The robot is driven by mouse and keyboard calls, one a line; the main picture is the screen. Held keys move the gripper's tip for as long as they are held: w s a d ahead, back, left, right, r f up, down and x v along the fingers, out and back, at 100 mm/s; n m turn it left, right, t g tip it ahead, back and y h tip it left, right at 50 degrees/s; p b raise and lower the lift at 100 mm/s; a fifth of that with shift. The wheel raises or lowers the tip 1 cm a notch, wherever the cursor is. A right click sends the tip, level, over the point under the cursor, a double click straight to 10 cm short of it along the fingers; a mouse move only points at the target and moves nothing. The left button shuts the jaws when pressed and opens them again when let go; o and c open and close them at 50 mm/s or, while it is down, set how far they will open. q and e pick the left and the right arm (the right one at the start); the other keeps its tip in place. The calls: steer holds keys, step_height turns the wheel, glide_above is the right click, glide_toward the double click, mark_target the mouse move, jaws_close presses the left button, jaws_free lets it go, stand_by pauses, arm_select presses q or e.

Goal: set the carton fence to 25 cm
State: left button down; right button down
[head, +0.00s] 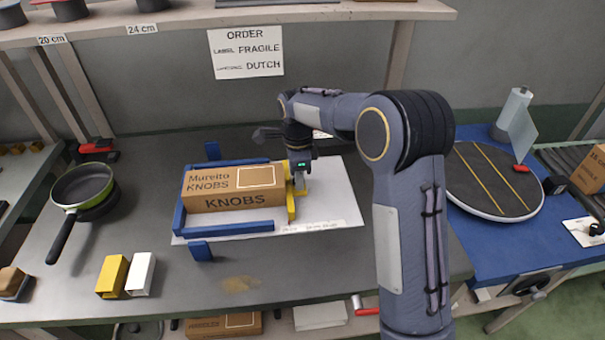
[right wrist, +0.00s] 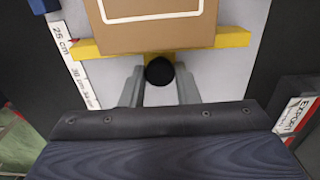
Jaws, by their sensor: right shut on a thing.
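The carton fence is a yellow bar (head: 292,207) across the white board (head: 325,195), at the open right end of a blue frame (head: 180,221). My right gripper (head: 300,184) is on the fence from above, shut on its dark round knob (right wrist: 159,71). A brown carton (head: 235,188) marked "Mureito KNOBS" lies in the frame, its right end at the fence. In the right wrist view the yellow fence (right wrist: 225,39) runs along the carton's near edge. Its left end is beside the printed scale (right wrist: 76,70), close to the "25 cm" mark. My left gripper is not in view.
A frying pan (head: 82,188) stands left on the grey table. A yellow box (head: 112,275) and a white box (head: 140,273) stand at its front left. A round turntable (head: 495,180) is on the blue table at right. An order sheet (head: 246,52) hangs behind.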

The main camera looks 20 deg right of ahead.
steer(key=c, duration=1.1)
jaws_free()
step_height(320, 180, up, 7)
steer(key=shift+r, duration=0.4)
steer(key=shift+s+d+r, duration=0.15)
steer(key=s+d+r+n+t+y+p, duration=0.1)
steer(key=s+r+n+t+y, duration=0.15)
steer(key=s+n, duration=0.6)
steer(key=s+d+r+n+t+y+p, duration=0.15)
steer(key=s+r+n, duration=0.25)
steer(key=s, duration=1)
steer(key=s+a+f+n, duration=0.1)
steer(key=s+n, duration=0.1)
steer(key=s, duration=0.1)
steer(key=s+a+f+n+t, duration=0.1)
steer(key=s+n, duration=0.1)
steer(key=s, duration=0.1)
steer(key=s+a+f+n, duration=0.1)
steer(key=s+f+n, duration=0.1)
steer(key=s, duration=0.1)
steer(key=shift+s+a+f+n+t+p, duration=0.1)
steer(key=shift+a+n+t+p, duration=0.15)
steer(key=shift+t+p, duration=0.15)
